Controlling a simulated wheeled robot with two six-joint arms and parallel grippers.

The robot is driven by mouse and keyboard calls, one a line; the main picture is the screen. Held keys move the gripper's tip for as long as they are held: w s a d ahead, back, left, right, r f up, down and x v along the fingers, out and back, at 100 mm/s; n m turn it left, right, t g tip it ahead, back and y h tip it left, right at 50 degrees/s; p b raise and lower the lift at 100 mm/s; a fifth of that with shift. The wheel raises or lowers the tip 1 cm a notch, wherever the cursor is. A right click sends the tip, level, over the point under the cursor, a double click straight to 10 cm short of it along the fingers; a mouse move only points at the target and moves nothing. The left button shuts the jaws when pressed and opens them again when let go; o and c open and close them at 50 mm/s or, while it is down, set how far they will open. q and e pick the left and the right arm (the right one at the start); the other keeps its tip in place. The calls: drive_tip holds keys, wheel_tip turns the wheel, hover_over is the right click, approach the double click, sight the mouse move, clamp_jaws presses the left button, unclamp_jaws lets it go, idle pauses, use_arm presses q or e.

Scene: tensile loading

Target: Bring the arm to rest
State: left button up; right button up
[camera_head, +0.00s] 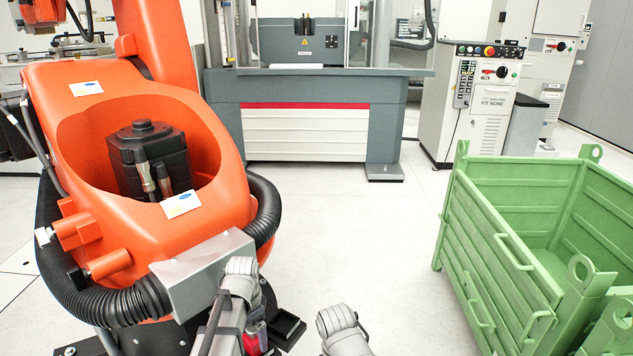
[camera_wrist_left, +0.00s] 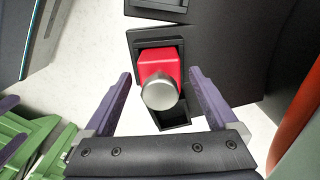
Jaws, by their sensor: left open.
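My left gripper (camera_wrist_left: 160,74) is open in the left wrist view, its two purple fingers on either side of a red piece (camera_wrist_left: 160,66) with a silver round end. The red piece sits in a black holder (camera_wrist_left: 174,116), and gaps show between it and both fingers. In the head view my left arm (camera_head: 232,305) comes down beside the red piece (camera_head: 254,340), and its fingers are hard to make out. My right arm (camera_head: 342,330) shows at the bottom middle of the head view. Purple tips at the left edge of the wrist view may be my right gripper.
A large orange robot arm (camera_head: 100,140) with black hoses fills the left of the head view, close to my left arm. A green crate (camera_head: 500,260) stands on the right. A testing machine (camera_head: 305,130) and a control cabinet (camera_head: 465,110) stand behind. The middle floor is clear.

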use_arm(q)
drive_tip(key=shift+f+b, duration=0.45)
drive_tip(key=shift+f, duration=0.45)
use_arm(e)
drive_tip(key=shift+f, duration=0.9)
use_arm(q)
drive_tip(key=shift+r, duration=0.15)
use_arm(e)
drive_tip(key=shift+r, duration=0.15)
use_arm(q)
wheel_tip(320, 180, up, 12)
drive_tip(key=p, duration=1.2)
wheel_tip(320, 180, down, 13)
drive_tip(key=b, duration=1.2)
drive_tip(key=shift+b, duration=0.35)
wheel_tip(320, 180, up, 11)
drive_tip(key=p, duration=1.1)
use_arm(e)
wheel_tip(320, 180, up, 10)
